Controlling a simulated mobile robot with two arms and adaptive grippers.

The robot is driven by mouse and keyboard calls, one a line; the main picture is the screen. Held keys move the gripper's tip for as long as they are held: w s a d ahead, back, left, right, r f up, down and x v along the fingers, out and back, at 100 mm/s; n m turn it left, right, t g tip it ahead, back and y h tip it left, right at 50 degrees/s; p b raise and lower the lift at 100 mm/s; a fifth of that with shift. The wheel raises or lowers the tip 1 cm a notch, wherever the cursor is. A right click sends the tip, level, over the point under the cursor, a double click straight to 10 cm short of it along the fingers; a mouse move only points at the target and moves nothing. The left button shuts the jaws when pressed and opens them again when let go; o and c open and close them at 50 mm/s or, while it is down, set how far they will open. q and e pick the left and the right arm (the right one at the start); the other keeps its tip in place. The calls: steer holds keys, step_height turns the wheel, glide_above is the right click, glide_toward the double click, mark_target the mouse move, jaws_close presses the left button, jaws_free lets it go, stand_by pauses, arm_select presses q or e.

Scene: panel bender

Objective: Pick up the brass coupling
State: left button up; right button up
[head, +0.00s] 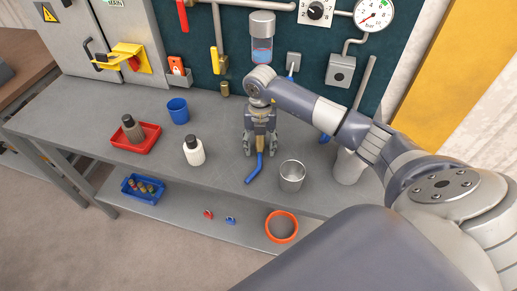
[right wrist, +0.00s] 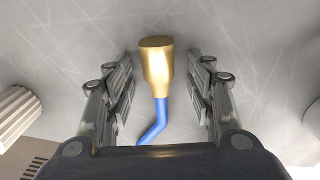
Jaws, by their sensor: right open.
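The brass coupling (right wrist: 157,64), with a bent blue tube (right wrist: 153,122) at one end, lies on the grey bench in the right wrist view. In the head view its blue tube (head: 256,168) sticks out towards the front from under my right gripper (head: 260,150). The gripper is open and points down, with one finger on each side of the coupling. Gaps show between the fingers and the brass. In the head view the gripper hides most of the brass part. My left gripper is not in view.
A metal cup (head: 292,176) stands close right of the gripper, and a white bottle (head: 193,151) stands to its left. A red tray (head: 136,139) and a blue cup (head: 178,110) are farther left. A brass-coloured fitting (head: 225,89) is at the back. The lower shelf holds a blue bin (head: 143,198).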

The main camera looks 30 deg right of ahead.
steer(key=c, duration=1.1)
